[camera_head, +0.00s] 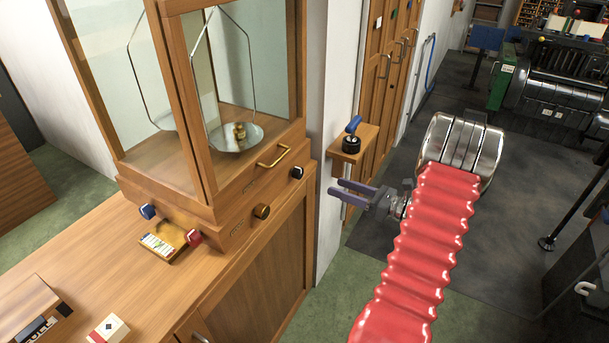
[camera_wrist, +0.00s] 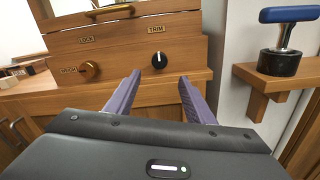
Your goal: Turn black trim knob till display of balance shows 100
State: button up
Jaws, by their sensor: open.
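The balance is a wooden case with glass panes (camera_head: 215,185) at the left of the head view. A brass weight (camera_head: 239,131) stands on its hanging pan (camera_head: 236,145). The black trim knob (camera_head: 297,172) with a white mark sits at the right of its front, and in the wrist view the knob (camera_wrist: 159,61) is under the label TRIM. My gripper (camera_head: 336,187) is open and empty, its purple fingers pointing at the front. In the wrist view the knob appears just beyond and between the fingertips (camera_wrist: 160,76), apart from them. I cannot read any display.
A small card (camera_head: 159,244) lies at the balance's base.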

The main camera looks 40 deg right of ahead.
aim_at(301, 173)
jog(key=x, duration=1.3)
jog(key=shift+w, duration=0.2)
jog(key=c, duration=1.1)
